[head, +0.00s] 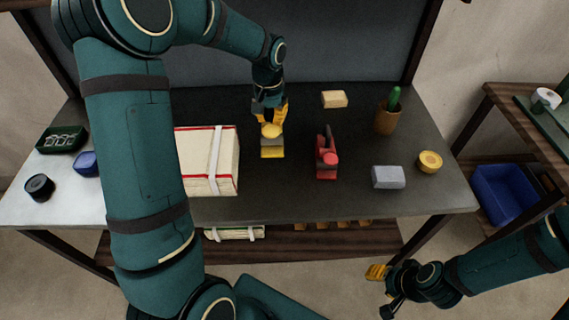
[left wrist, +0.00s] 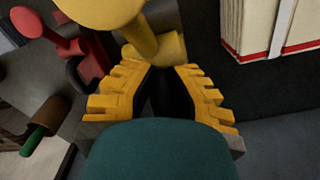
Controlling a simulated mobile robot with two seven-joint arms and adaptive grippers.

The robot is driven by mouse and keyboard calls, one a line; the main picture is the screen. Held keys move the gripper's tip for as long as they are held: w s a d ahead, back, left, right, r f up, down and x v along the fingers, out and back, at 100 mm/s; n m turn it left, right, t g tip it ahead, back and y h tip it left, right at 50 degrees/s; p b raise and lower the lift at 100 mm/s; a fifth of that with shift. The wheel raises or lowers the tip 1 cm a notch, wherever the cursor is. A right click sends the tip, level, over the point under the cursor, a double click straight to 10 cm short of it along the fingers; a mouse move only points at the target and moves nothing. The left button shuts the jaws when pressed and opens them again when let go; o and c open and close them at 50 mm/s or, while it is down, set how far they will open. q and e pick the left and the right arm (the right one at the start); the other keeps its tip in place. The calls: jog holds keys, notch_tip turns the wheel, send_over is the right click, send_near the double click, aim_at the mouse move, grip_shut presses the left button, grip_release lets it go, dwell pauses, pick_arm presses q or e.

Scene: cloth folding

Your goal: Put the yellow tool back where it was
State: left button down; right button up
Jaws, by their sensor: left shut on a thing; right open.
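The yellow tool (head: 272,152) is upright over the middle of the dark table, between a cloth stack and a red tool (head: 327,160) of similar shape. I cannot tell whether its base touches the table. My left gripper (head: 270,116) is shut on the yellow tool from behind and above. My right gripper (head: 379,273) is open and empty, low in front of the table.
The strapped cloth stack (head: 207,160) stands close left of the yellow tool. A beige block (head: 334,99), a cactus pot (head: 387,119), a grey block (head: 388,177) and a yellow roll (head: 430,161) are at right. A green tray (head: 61,139) is far left.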

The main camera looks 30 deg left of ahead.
pick_arm(q)
jog(key=shift+w+d+f, duration=0.15)
jog(key=shift+w+d, duration=0.05)
jog(key=shift+w, duration=0.05)
jog(key=shift+f, duration=0.4)
jog(key=shift+f+b, duration=1.1)
jog(key=shift+f, duration=3.5)
pick_arm(e)
jog(key=shift+w+d+f, duration=0.15)
jog(key=shift+d+f, duration=0.05)
jog(key=shift+f, duration=0.4)
jog(key=shift+w+d+f, duration=0.1)
jog(key=shift+d+f, duration=0.1)
jog(key=shift+f, duration=0.35)
pick_arm(q)
jog(key=shift+f, duration=0.2)
jog(key=c, duration=1.1)
grip_release()
jog(key=shift+c, duration=0.2)
jog(key=shift+r, duration=0.1)
notch_tip(320, 180, up, 12)
jog(key=shift+r+p, duration=0.1)
jog(key=shift+p, duration=1.05)
pick_arm(e)
jog(key=shift+s+r, duration=0.25)
jog(key=shift+r, duration=0.95)
